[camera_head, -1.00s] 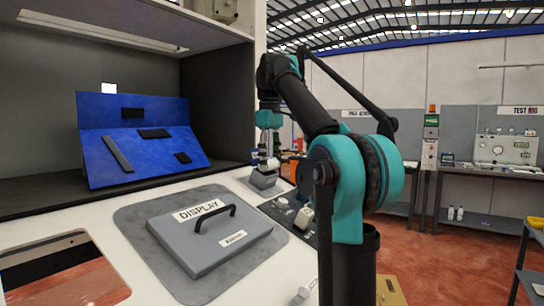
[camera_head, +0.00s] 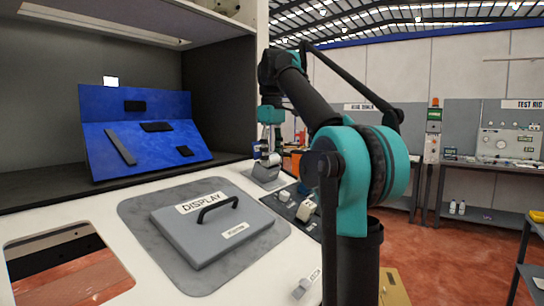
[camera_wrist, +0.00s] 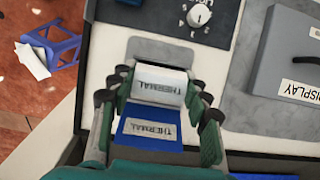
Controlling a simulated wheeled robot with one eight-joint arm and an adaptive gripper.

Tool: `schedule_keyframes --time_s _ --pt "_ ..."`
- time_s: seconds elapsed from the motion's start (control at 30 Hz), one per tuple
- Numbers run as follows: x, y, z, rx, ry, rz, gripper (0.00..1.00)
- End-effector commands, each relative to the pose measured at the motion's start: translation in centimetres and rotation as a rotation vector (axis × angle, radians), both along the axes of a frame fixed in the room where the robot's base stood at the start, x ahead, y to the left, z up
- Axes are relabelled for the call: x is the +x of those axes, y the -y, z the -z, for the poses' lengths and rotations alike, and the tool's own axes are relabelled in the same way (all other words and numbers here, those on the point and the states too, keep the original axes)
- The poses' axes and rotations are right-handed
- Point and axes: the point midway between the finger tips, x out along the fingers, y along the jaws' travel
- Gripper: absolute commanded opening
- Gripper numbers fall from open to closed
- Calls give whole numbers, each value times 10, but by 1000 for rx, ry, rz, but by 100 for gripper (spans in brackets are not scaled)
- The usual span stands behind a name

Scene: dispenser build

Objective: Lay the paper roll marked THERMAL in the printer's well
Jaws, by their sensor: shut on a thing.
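My gripper (camera_wrist: 158,90) is shut on a white paper roll (camera_wrist: 160,82) printed THERMAL, with one finger at each end of it. Just below the roll in the wrist view is a blue piece (camera_wrist: 125,134) with a grey THERMAL label. I cannot tell whether the roll touches it. In the head view my gripper (camera_head: 266,152) is small, at the far end of the white worktop, just above a grey block (camera_head: 266,178). I cannot make out the printer's well; the roll and fingers may hide it.
A grey DISPLAY lid (camera_head: 212,232) with a black handle lies on a grey plate nearby. A dark panel (camera_wrist: 205,14) with a white knob lies beyond the roll in the wrist view. A blue sloped stand (camera_head: 145,140) is at left. A rectangular opening (camera_head: 65,262) cuts the worktop.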

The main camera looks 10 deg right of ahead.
Motion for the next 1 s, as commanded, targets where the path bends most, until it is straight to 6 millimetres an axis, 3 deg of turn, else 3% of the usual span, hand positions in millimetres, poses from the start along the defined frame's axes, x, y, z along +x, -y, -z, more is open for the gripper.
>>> schedule_keyframes --time_s 0.27,0.3,0.47,1.0 --pt "0 -1 4 1 -5 -1 19" --pt "0 -1 4 0 -6 -1 53" --pt "1 -1 4 1 -4 -1 72" --pt "0 0 3 0 -3 -1 72"
